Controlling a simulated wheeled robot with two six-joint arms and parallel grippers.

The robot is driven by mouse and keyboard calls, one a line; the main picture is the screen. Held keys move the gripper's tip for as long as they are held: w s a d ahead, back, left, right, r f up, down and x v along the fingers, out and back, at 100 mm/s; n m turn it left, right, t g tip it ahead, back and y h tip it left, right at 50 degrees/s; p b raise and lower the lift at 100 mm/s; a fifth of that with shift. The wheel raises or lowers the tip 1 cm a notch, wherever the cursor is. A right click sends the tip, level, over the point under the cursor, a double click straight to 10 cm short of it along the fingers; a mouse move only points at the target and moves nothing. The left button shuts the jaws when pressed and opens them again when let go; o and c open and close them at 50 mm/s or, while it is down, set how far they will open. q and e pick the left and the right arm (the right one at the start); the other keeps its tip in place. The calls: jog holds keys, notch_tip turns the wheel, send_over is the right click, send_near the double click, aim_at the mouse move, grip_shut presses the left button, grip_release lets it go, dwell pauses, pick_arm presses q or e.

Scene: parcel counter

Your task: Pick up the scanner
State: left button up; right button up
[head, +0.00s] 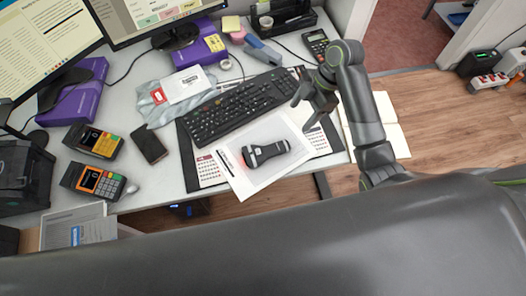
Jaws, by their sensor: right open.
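The scanner (267,152), a dark handheld device with grey bands, lies on a white sheet (262,181) near the front edge of the desk. A faint red glow shows on the sheet at its left end. My right gripper (304,113) is open and empty, above the desk to the upper right of the scanner and apart from it. Its arm comes in from the right. My left gripper is not in view.
A black keyboard (238,107) lies just behind the sheet. Two card terminals (94,182) and a dark phone (150,144) are at the left. A calculator (316,43) and an organiser (284,20) stand at the back. An open notebook (390,113) lies at the right.

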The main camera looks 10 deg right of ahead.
jog(key=b, duration=0.4)
send_near(276, 147)
jog(key=x, duration=0.3)
jog(key=shift+f, duration=0.35)
jog(key=shift+p+x, duration=0.45)
jog(key=shift+x, duration=2.55)
jog(key=shift+s+a+r, duration=0.1)
jog(key=shift+a, duration=0.05)
jog(key=shift+c, duration=0.2)
